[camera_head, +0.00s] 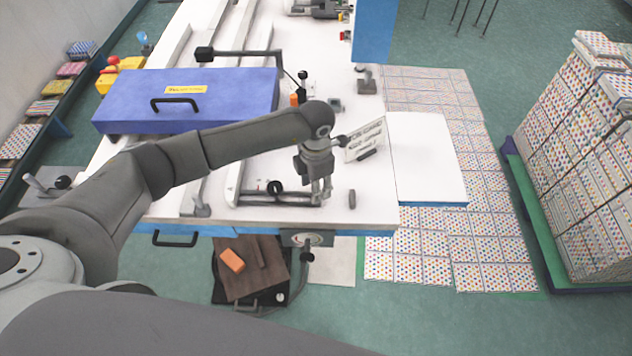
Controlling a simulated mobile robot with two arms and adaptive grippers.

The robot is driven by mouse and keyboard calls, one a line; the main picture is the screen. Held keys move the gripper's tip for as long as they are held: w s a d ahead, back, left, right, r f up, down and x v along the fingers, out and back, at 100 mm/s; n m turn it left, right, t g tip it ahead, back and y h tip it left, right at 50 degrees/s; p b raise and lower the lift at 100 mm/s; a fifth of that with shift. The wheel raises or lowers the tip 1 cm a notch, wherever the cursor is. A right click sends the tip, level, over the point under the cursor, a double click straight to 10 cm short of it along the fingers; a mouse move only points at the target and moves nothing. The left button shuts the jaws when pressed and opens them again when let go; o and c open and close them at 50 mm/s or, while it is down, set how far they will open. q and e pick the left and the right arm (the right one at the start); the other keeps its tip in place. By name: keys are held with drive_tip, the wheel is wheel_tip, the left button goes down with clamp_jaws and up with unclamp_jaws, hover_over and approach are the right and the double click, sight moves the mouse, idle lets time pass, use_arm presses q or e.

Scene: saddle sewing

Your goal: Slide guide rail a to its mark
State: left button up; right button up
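My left gripper (321,196) points down at the front right of the white machine table (372,205). It is at the right end of a low dark bar with a black knob (275,187); I cannot tell whether it touches the bar. Its fingers are too small to tell open from shut. A slim pale rail (234,186) runs back from the bar's left end, and another rail (196,196) lies further left. No label shows which is guide rail a. My arm hides parts of both rails. I cannot make out a mark. My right gripper is out of view.
A blue cover with a black handle (190,98) spans the table's left side. A tilted pale plate (365,140) stands right of my gripper. A white side board (425,150) adjoins the table. Stacked patterned sheets (575,160) stand far right. A brown board (250,268) lies below the front edge.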

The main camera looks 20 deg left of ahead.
use_arm(q)
drive_tip(key=shift+f, duration=0.45)
drive_tip(key=shift+c, duration=0.3)
clamp_jaws()
drive_tip(key=shift+s+a+f+b, duration=0.1)
drive_tip(key=shift+a+f+b, duration=0.05)
drive_tip(key=shift+a+b, duration=0.3)
drive_tip(key=shift+s+a+r, duration=0.1)
drive_tip(key=shift+s+a, duration=0.1)
drive_tip(key=shift+a, duration=0.35)
drive_tip(key=shift+s+a+r, duration=0.1)
drive_tip(key=shift+s+a, duration=0.05)
drive_tip(key=shift+a, duration=0.35)
drive_tip(key=shift+c, duration=1.4)
unclamp_jaws()
drive_tip(key=shift+d, duration=0.15)
drive_tip(key=o, duration=0.3)
drive_tip(key=shift+w+d, duration=0.1)
drive_tip(key=shift+d, duration=0.1)
drive_tip(key=shift+o, duration=0.2)
drive_tip(key=shift+a, duration=0.1)
